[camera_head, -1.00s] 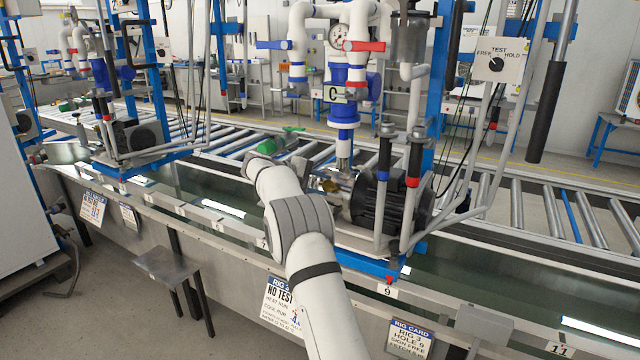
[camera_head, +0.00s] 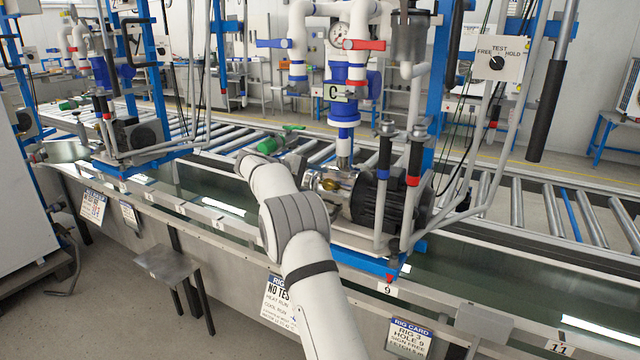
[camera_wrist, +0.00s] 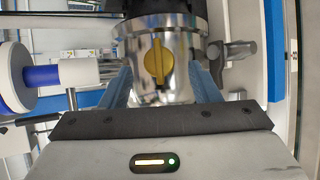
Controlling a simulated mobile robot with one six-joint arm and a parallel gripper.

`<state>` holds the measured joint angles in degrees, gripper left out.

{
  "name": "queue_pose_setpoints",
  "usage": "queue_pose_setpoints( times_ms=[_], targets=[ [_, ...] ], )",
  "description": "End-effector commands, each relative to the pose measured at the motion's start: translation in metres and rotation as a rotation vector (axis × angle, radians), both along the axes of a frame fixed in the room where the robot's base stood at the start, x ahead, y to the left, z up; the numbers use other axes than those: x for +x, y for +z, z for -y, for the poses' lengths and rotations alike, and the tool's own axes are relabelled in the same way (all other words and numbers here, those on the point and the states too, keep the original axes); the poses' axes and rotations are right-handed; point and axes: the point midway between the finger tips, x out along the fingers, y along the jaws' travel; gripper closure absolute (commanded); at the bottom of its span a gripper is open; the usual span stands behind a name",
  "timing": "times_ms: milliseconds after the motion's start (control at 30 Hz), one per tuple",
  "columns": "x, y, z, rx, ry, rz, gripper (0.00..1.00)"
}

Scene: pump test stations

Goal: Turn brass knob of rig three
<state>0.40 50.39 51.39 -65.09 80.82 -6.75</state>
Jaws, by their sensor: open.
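The brass knob (camera_wrist: 158,65) shows in the wrist view as a flat yellow tab standing about upright on the front of a round, shiny metal pump housing (camera_wrist: 186,48). My gripper (camera_wrist: 162,86) is open, with one finger at each side of the housing's lower part. The knob is in line between the fingers, with space on both sides; the gap in depth is hard to judge. In the head view, a small brass spot (camera_head: 329,184) shows on the pump below the plate marked C (camera_head: 335,92).
A dark finned motor (camera_head: 372,205) and upright grey pipes (camera_head: 414,170) stand right of the pump. A FREE/TEST/HOLD switch box (camera_head: 498,58) is at upper right. Another rig (camera_head: 135,135) stands left.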

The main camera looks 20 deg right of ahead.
Motion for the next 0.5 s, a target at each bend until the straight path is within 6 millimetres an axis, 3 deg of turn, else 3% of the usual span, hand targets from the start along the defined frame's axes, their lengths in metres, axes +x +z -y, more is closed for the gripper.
queue_pose_setpoints(
  times_ms=[233, 500],
  targets=[
    [-0.002, 0.020, -0.040, 0.001, 0.002, 0.002, 0.44],
    [-0.004, 0.026, -0.054, 0.001, 0.000, 0.000, 0.44]
  ],
)
